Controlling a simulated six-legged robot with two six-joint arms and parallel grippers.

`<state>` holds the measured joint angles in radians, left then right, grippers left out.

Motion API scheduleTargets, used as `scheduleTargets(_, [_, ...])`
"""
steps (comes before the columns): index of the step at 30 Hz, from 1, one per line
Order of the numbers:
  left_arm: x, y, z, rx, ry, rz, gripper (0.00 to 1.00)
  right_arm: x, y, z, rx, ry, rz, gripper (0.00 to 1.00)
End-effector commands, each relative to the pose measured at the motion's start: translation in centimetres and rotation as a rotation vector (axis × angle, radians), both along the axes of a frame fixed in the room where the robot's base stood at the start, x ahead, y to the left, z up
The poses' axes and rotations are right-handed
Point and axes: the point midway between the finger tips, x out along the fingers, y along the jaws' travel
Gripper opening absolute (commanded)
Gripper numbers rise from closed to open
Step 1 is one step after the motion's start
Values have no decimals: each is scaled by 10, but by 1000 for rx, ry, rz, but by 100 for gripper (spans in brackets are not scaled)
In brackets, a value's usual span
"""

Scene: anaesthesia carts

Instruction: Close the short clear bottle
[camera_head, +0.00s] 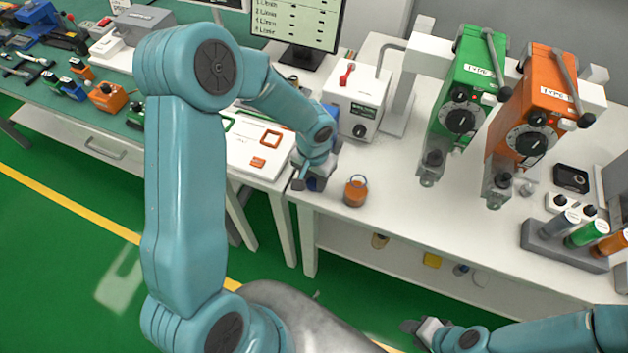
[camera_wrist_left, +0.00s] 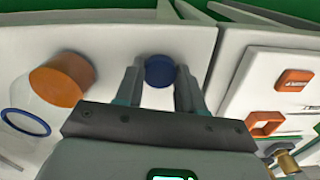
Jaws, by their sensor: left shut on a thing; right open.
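The short clear bottle (camera_head: 355,193) stands upright near the front left edge of the white bench, with orange contents low inside and a blue ring at its open top. It also shows at the left of the left wrist view (camera_wrist_left: 62,82). My left gripper (camera_head: 301,184) is just left of the bottle, apart from it, pointing down at the bench corner. In the left wrist view it is shut on a round dark-blue cap (camera_wrist_left: 159,72). The cap is hidden in the head view. My right gripper (camera_head: 422,328) is open and empty, low in front of the bench.
Green (camera_head: 464,95) and orange (camera_head: 540,105) vaporizers hang behind and right of the bottle. A white box with a red lever (camera_head: 352,100) stands behind it. A rack (camera_head: 562,243) of coloured bottles is at right. The bench right of the bottle is clear.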

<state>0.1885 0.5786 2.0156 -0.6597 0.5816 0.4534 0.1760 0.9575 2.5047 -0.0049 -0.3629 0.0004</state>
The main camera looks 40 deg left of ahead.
Motion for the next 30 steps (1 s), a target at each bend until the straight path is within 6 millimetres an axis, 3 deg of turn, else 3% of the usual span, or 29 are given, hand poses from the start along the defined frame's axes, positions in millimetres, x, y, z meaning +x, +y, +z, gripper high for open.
scheduleTargets(5, [0, 0, 4, 0, -2, 0, 10, 0, 0, 0, 0, 0, 0, 43])
scheduleTargets(10, [1, 0, 24, 1, -5, 2, 10, 0, 0, -1, 0, 0, 0, 43])
scheduleTargets(24, [1, 0, 155, 0, -7, 0, 10, 0, 0, -7, 0, 0, 0, 43])
scheduleTargets(30, [1, 0, 189, -1, -3, 0, 10, 0, 0, -8, 0, 0, 0, 43])
